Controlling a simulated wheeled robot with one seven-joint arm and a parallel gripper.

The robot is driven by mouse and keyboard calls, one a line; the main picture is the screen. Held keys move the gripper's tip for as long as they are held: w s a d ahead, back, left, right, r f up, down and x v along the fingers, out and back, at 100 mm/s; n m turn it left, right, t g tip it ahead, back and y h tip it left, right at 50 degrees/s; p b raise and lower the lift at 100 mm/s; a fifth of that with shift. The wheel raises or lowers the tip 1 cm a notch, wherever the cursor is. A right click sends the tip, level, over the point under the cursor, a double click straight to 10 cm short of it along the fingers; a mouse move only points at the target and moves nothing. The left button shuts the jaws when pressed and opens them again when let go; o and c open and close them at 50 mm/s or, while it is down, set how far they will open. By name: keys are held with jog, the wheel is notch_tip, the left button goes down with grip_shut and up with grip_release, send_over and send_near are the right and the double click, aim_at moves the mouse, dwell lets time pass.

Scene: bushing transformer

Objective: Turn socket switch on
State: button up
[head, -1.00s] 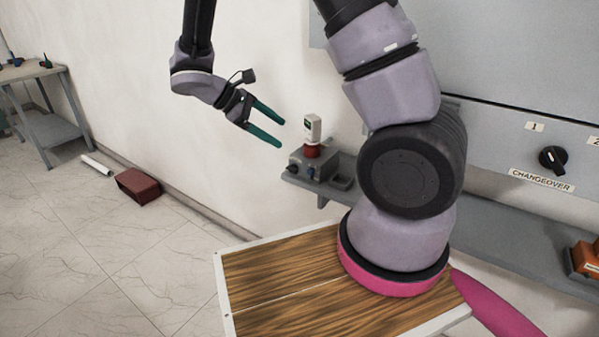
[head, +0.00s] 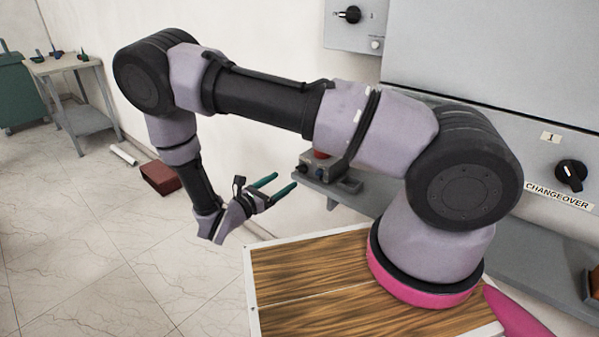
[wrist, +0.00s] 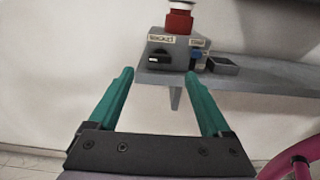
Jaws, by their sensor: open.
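A small grey socket box (wrist: 172,50) stands on a wall shelf in the wrist view, with a black rotary switch (wrist: 159,56) on the left of its front and a blue socket or plug (wrist: 197,57) on the right. A red part (wrist: 179,20) sits on its top. In the head view the box (head: 318,165) is partly hidden behind my arm. My gripper (head: 284,184) is open and empty, with its teal fingers pointing toward the box from the left, apart from it. In the wrist view the fingers (wrist: 160,88) lie below the box, either side of it.
The grey shelf (wrist: 265,70) runs right along the wall, with a small grey tray (wrist: 222,65) beside the box. A panel with a changeover knob (head: 570,175) is at right. A workbench (head: 75,75) and red box (head: 160,177) stand at left.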

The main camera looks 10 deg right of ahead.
aim_at(299, 170)
jog(key=x, duration=0.8)
jog(key=shift+w+d, duration=0.1)
jog(key=shift+d, duration=0.05)
grip_shut()
